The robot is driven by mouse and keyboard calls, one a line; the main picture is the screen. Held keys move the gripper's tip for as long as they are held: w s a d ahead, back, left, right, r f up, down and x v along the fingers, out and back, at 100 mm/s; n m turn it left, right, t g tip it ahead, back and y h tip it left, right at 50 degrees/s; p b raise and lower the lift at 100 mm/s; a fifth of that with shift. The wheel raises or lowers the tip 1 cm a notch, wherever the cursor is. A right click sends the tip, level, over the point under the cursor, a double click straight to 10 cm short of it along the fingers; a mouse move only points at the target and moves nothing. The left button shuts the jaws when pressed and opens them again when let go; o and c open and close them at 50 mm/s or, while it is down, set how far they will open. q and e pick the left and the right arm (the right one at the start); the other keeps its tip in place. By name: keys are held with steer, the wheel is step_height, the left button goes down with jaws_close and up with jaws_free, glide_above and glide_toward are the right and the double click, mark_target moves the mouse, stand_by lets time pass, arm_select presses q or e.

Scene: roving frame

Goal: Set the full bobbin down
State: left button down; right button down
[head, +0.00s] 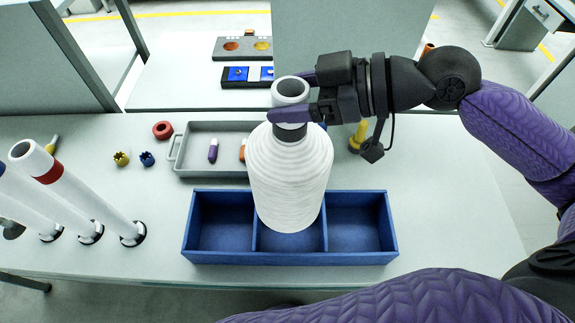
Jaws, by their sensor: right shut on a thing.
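The full bobbin (290,170), wound with white thread, stands upright in the middle of the view. My right gripper (290,98) is shut on its neck, just below the white tube end at the top. The bobbin's lower end is over or in the middle compartment of a blue three-compartment box (290,258). I cannot tell whether it touches the compartment floor. The left and right compartments look empty. My left gripper is not in view.
White tubes (92,205) stand tilted in the picture at the left, one with a red band. Behind the box are a grey tray (190,168) with small pieces, a red ring (162,130) and a yellow peg (358,137). The table right of the box is clear.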

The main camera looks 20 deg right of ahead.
mark_target(291, 149)
step_height(291, 149, down, 10)
steer(key=shift+s+r+b, duration=0.1)
steer(key=shift+r+b, duration=0.05)
steer(key=shift+b, duration=0.3)
jaws_free()
